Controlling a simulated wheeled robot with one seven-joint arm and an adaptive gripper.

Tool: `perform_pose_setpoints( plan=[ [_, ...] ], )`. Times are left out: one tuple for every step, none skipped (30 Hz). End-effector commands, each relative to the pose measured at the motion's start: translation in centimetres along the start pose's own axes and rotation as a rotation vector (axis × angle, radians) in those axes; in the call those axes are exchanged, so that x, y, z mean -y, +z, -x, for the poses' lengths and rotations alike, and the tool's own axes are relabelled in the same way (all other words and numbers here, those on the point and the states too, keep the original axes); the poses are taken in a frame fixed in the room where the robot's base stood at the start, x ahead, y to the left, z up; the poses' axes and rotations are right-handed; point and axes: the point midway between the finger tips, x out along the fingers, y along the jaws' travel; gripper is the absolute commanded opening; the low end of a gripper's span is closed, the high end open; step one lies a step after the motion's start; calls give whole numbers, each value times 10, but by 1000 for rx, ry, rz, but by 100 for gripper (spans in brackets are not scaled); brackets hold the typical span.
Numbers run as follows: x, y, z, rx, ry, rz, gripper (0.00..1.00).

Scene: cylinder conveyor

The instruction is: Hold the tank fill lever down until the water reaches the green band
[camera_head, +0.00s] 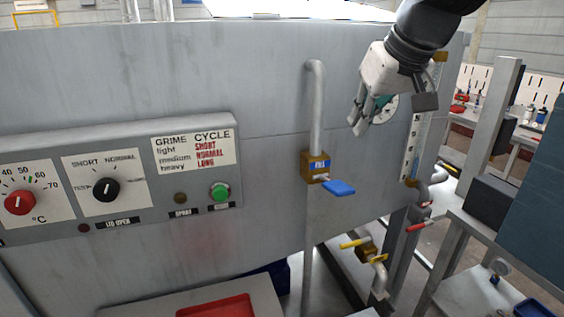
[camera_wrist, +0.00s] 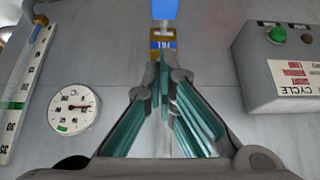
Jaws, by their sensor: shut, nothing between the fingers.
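The blue fill lever (camera_head: 338,187) sticks out from a brass valve labelled FILL (camera_head: 315,166) on the tank front. In the wrist view, which looks inverted, the lever (camera_wrist: 165,9) is at the top edge, beyond the brass valve (camera_wrist: 163,46). My gripper (camera_head: 358,124) is shut and empty, above and right of the lever in the head view, apart from it. Its closed fingertips (camera_wrist: 163,72) point toward the valve. The level gauge (camera_wrist: 22,75) has a green band (camera_wrist: 12,105). A short bluish stretch (camera_wrist: 35,34) shows near its brass end fitting, apart from the band.
A vertical pipe (camera_head: 316,100) runs into the valve. A round dial (camera_wrist: 74,108) is beside the level gauge. A control panel (camera_head: 120,178) with knobs and a green button is left of the valve. Yellow-handled (camera_head: 354,243) and red-handled (camera_head: 419,226) valves are lower right.

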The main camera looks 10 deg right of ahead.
Motion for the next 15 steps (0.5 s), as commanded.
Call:
perform_pose_setpoints(
  plan=[
    [0,1,-6,4,-1,0,0],
    [0,1,-10,4,-1,0,0],
    [0,1,-16,4,-1,0,0],
    [0,1,-22,5,-1,0,0],
    [0,1,-27,6,-1,0,0],
    [0,2,-35,6,-2,0,0],
    [0,1,-41,6,-1,0,0],
    [0,2,-47,7,-1,0,0],
    [1,1,-55,6,-2,0,0],
    [1,2,-61,7,-2,0,0],
    [1,2,-67,6,-2,0,0],
    [1,2,-75,6,-2,0,0],
    [1,1,-81,5,-2,0,0],
    [1,2,-87,6,-2,0,0],
    [1,1,-94,5,-1,0,0]
  ],
)
